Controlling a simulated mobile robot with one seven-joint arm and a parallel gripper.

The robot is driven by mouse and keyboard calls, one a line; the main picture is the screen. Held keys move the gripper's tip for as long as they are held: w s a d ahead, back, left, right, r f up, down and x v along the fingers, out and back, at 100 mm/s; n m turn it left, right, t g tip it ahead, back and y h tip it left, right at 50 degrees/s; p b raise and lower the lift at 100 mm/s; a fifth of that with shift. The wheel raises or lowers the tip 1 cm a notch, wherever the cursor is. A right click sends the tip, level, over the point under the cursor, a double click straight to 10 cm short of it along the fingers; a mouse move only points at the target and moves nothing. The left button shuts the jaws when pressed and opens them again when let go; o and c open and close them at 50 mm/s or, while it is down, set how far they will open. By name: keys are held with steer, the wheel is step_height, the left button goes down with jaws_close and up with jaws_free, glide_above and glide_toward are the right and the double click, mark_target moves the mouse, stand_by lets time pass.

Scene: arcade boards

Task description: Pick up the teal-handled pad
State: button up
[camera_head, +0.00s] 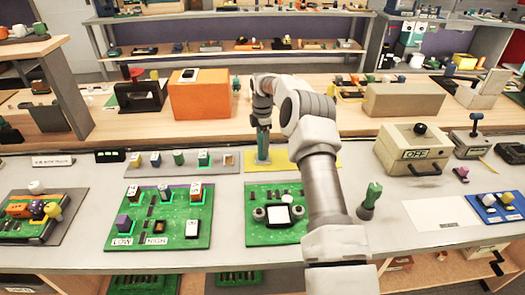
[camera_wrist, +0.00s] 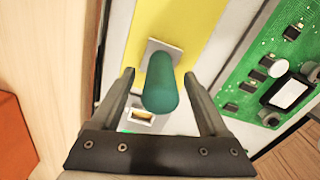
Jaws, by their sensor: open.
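The teal-handled pad shows in the wrist view as an upright teal handle (camera_wrist: 160,84) on a small grey plate (camera_wrist: 158,45). It stands at the edge of a yellow area (camera_wrist: 185,22). My gripper (camera_wrist: 159,76) is open, with one finger on each side of the handle and visible gaps. In the head view my gripper (camera_head: 262,118) points down over the teal handle (camera_head: 263,147) at the bench's back edge. The arm partly hides the yellow mat (camera_head: 285,160) there.
A green board (camera_head: 257,233) with a white square lies in front. A dark-green-handled tool (camera_head: 371,195) stands right of my arm. A grey strip with small blocks (camera_head: 150,161) lies left. An orange box (camera_head: 200,97) stands behind. A beige box marked OFF (camera_head: 410,150) stands right.

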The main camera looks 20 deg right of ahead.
steer(key=shift+f, duration=0.45)
jaws_close()
stand_by(1.1)
